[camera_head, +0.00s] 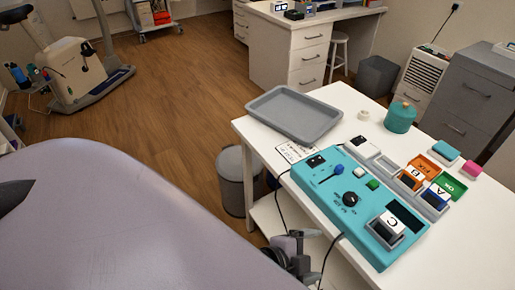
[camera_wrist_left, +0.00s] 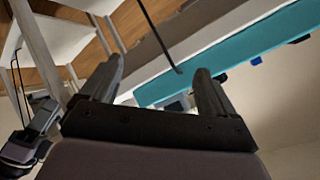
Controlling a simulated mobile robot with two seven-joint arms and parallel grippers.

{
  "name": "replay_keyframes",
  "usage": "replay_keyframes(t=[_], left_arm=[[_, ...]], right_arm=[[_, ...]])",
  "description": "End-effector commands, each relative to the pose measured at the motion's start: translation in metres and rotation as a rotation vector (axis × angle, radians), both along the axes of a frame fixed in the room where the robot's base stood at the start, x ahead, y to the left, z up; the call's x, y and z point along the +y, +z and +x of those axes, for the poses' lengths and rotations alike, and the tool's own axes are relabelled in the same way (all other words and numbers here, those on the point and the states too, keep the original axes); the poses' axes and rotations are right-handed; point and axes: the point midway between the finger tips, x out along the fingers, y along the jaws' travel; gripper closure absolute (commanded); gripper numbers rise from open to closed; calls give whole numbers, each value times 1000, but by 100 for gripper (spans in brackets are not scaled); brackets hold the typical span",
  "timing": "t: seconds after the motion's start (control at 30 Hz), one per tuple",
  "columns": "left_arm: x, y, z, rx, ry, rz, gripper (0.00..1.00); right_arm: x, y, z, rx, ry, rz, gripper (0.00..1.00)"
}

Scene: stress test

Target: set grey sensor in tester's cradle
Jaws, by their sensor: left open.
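The teal tester (camera_head: 345,200) lies on the white table with a blue-knobbed lever, a black dial and a dark screen. A white-topped block marked C (camera_head: 392,222) sits in a grey holder at its near right end; I cannot tell whether this holder is the cradle. A block marked A (camera_head: 435,197) stands in a grey row of holders (camera_head: 385,166) behind the tester. I cannot tell which block is the grey sensor. My left gripper (camera_head: 296,240) is beside the table's left edge, apart from the tester. Its open, empty fingers show in the left wrist view (camera_wrist_left: 160,66).
A grey tray (camera_head: 296,113) lies at the table's far left. Orange (camera_head: 422,166) and green (camera_head: 450,185) bins, a teal jar (camera_head: 400,117) and teal and pink blocks are behind the tester. A grey waste bin (camera_head: 236,180) stands beside the table. Cables hang at the table's left edge.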

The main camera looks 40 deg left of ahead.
Motion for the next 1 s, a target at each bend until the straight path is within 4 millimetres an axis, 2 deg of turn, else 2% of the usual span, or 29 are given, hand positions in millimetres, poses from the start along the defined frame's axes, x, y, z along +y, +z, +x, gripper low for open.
replay_keyframes(t=[0.03,0.1,0.2,0.33,0.5,1.0], left_arm=[[16,-17,-12,66,114,-110,11],[38,-32,-25,129,261,-251,11],[64,-49,-43,189,436,-411,11],[88,-62,-60,228,582,-538,11],[97,-66,-66,240,641,-593,11],[96,-66,-65,239,637,-589,11]], right_arm=[[0,0,0,0,0,0,71],[0,0,0,0,0,0,71],[0,0,0,0,0,0,71],[0,0,0,0,0,0,71],[0,0,0,0,0,0,71],[0,0,0,0,0,0,71]])
